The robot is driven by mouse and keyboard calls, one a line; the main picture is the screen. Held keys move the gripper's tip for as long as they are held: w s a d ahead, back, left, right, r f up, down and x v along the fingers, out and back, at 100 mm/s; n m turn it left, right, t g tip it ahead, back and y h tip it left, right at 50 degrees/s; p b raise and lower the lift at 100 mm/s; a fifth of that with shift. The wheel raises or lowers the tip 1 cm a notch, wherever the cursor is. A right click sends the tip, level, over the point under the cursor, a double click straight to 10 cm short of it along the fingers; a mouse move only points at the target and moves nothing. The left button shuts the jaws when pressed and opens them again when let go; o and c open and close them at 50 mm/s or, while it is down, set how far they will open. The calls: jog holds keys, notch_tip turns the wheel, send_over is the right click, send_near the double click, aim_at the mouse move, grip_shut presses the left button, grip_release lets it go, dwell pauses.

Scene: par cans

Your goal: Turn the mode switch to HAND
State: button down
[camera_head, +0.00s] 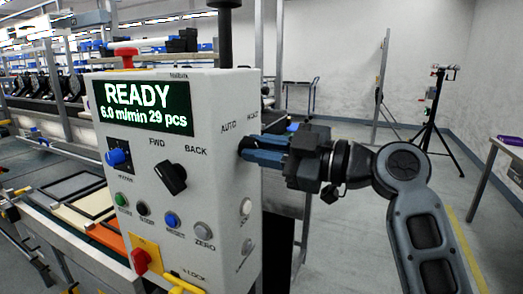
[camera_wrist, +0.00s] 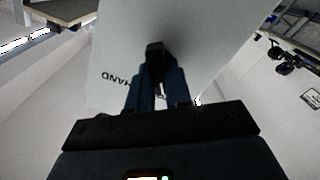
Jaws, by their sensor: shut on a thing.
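The mode switch is a small black knob on the right side face of the white control box (camera_head: 215,200), below the printed words AUTO and HAND. In the wrist view the knob (camera_wrist: 155,51) shows between my fingertips, with the word HAND upside down to its left. My gripper (camera_head: 248,156), with blue fingers, reaches in from the right and is shut on the knob; its fingers also show in the wrist view (camera_wrist: 156,80). The fingers hide most of the knob, and I cannot tell which word it points to.
The box front has a screen (camera_head: 143,107) reading READY, a black FWD/BACK knob (camera_head: 171,178), a blue knob (camera_head: 118,157), several push buttons and a red knob (camera_head: 140,261). A conveyor line lies to the left. The floor right of the box is open, with a tripod (camera_head: 436,110) farther back.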

jog(key=m, duration=0.7)
jog(key=shift+w+m, duration=0.1)
jog(key=shift+m, duration=0.2)
jog(key=m+p, duration=0.3)
jog(key=m, duration=0.2)
jog(key=shift+d+r, duration=0.1)
jog(key=shift+w+m+p, duration=0.1)
jog(key=shift+m+p, duration=0.5)
jog(key=shift+m, duration=0.6)
jog(key=shift+f, duration=0.2)
jog(key=c, duration=1)
grip_release()
jog(key=shift+r, duration=0.1)
jog(key=shift+c, duration=0.2)
jog(key=b+v, duration=0.1)
jog(key=v, duration=0.6)
jog(key=shift+d+b, duration=0.3)
jog(key=shift+d, duration=0.1)
